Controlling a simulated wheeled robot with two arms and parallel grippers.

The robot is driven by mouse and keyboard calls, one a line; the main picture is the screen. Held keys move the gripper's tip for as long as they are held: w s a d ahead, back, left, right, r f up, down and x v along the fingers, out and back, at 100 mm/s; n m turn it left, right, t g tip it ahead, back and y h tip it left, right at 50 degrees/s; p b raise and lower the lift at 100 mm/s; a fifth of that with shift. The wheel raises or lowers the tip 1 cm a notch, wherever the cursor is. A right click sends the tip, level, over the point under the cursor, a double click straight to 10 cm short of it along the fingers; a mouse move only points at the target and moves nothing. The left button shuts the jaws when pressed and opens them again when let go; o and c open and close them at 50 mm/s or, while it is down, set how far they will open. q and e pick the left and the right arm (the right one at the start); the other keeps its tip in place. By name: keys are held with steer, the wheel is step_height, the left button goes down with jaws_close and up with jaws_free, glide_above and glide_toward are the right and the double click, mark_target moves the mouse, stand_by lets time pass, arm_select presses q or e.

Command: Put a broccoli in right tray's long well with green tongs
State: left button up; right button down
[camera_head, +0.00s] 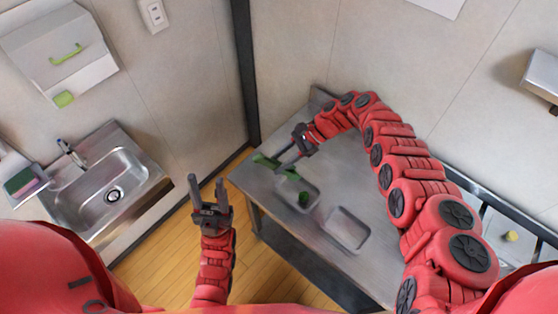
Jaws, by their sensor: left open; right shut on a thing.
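My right gripper (285,162) is shut on the green tongs (265,160). It is over the metal table, at the upper left of the trays. Green shows on both sides of its fingers; the fingers hide part of the tongs. A small green piece, seemingly broccoli (303,198), lies in the left tray (316,203). The right tray (347,231) looks empty; its wells are too small to tell apart. My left gripper (208,190) is open and empty, pointing up, left of the table and apart from it.
The metal table (265,196) has bare surface around the trays. Walls stand behind it, with a dark post (245,70) in the corner. A sink (108,190) is at the left. A counter with a small yellow thing (511,236) is at the right.

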step_height(320, 180, up, 2)
steer(key=shift+r+p, duration=0.1)
steer(key=shift+p, duration=0.45)
step_height(320, 180, up, 13)
stand_by(0.3)
